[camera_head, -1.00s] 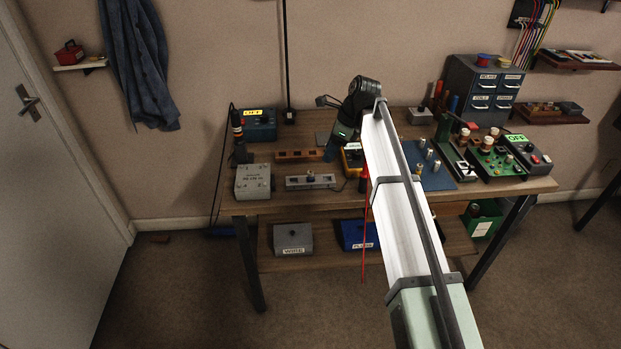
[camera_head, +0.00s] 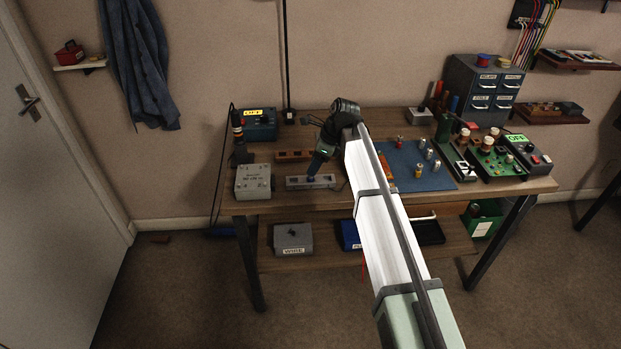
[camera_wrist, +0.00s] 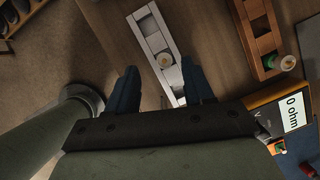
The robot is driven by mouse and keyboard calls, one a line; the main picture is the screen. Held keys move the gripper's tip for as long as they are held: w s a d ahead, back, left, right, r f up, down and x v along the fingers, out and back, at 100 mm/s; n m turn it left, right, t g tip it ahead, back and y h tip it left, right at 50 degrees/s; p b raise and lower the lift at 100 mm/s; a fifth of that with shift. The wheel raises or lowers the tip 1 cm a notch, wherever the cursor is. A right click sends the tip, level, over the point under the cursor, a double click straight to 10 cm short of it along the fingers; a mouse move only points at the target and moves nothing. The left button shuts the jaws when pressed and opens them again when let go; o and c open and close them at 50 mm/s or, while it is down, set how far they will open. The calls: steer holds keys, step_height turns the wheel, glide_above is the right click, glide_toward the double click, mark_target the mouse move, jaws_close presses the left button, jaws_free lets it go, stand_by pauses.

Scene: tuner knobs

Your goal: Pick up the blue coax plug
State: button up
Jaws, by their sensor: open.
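My gripper (camera_head: 311,178) is at the grey slotted block (camera_head: 325,182) on the bench, left of the blue mat. In the wrist view its two dark blue fingers are apart, with the gap (camera_wrist: 160,68) over the grey block (camera_wrist: 147,27).
A wooden slotted block (camera_head: 293,155) lies behind the grey one; it also shows in the wrist view (camera_wrist: 262,35). A meter reading "0 ohm" (camera_wrist: 293,112) is close by on the right. A grey box (camera_head: 253,182) stands left, a blue box (camera_head: 260,124) behind.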

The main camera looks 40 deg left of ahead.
steer(key=shift+w+x, duration=0.15)
steer(key=shift+x, duration=1.05)
steer(key=shift+w+x, duration=0.1)
steer(key=shift+x, duration=1.05)
steer(key=shift+a, duration=0.1)
steer(key=shift+c, duration=0.4)
jaws_close()
